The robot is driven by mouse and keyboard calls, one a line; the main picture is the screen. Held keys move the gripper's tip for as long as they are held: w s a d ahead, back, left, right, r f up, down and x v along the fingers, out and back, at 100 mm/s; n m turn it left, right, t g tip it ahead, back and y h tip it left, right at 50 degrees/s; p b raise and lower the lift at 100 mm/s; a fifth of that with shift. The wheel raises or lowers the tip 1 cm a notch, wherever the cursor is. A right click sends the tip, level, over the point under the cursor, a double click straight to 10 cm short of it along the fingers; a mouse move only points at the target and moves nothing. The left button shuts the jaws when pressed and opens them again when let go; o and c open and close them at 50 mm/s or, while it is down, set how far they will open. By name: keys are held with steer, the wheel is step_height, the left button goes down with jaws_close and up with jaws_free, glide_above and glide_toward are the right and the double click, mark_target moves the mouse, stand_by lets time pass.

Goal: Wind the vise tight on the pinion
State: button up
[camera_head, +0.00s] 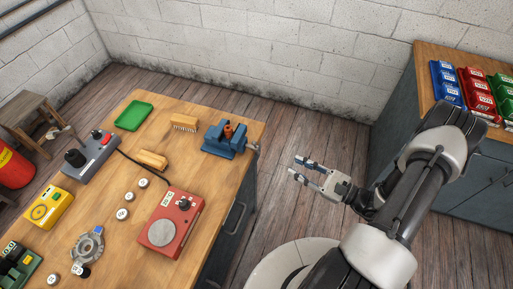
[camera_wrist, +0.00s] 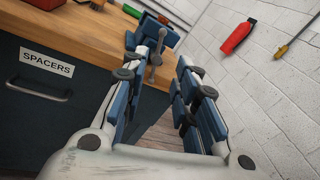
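A blue vise (camera_head: 225,141) sits at the far right corner of the wooden workbench in the head view. An orange-brown part, likely the pinion (camera_head: 229,130), stands upright at its jaws. The vise's grey handle (camera_head: 254,147) juts past the bench's right edge. My gripper (camera_head: 308,172) is open and empty, in the air to the right of the bench, apart from the handle. Its spread fingers (camera_wrist: 160,95) frame the wrist view.
The workbench (camera_head: 213,185) also holds a red device (camera_head: 173,222), a green tray (camera_head: 134,115), brushes and a grey control box (camera_head: 90,158). A drawer labelled SPACERS (camera_wrist: 46,63) faces me. A cabinet with coloured bins (camera_head: 478,92) stands right. Floor between is clear.

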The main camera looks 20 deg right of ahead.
mark_target(255, 144)
steer(key=b+x, duration=0.1)
steer(key=x, duration=1.6)
steer(key=shift+w, duration=0.15)
jaws_close()
